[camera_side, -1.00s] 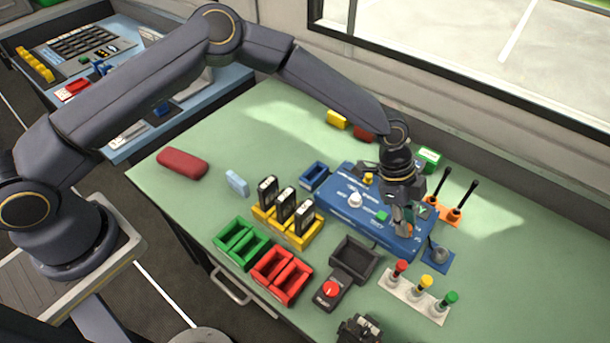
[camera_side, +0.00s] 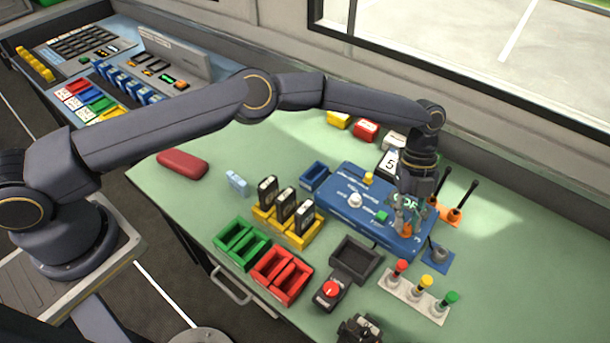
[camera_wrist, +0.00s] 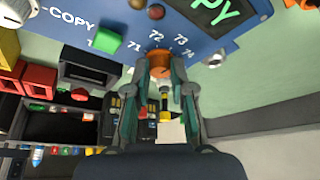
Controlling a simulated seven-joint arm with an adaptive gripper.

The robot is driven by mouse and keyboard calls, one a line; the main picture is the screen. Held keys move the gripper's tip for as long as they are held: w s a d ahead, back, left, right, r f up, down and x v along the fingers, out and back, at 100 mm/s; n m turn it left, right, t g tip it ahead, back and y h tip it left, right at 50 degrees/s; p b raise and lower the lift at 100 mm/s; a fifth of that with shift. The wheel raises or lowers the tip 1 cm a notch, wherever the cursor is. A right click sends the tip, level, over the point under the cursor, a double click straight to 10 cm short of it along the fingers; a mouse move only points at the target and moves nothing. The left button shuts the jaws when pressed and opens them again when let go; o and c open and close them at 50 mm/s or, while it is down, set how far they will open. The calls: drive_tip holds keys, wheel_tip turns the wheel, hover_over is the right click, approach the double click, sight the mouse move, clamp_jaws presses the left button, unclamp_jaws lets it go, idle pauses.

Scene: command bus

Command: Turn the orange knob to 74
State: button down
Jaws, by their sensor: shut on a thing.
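The blue panel (camera_side: 340,208) lies on the green desk, with the orange knob at its right end. In the wrist view the orange knob (camera_wrist: 157,57) sits between my fingertips, and the printed numbers 71, 72, 73 and 74 curve around it on the panel (camera_wrist: 215,50). My gripper (camera_side: 407,230) points down at the panel; in the wrist view my gripper (camera_wrist: 162,66) is shut on the knob's sides. I cannot make out a pointer mark on the knob.
A white knob (camera_side: 355,200), yellow knob (camera_side: 368,178) and green button (camera_side: 381,216) are on the same panel. A green-lettered screen (camera_wrist: 210,8) is close by. Orange-based levers (camera_side: 452,212) and a blue-based lever (camera_side: 437,255) stand close at right.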

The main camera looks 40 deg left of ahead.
drive_tip(key=shift+m, duration=0.6)
drive_tip(key=c, duration=1)
unclamp_jaws()
wheel_tip(320, 180, up, 10)
drive_tip(key=w, duration=0.1)
drive_tip(key=shift+a, duration=0.3)
drive_tip(key=shift+f, duration=0.1)
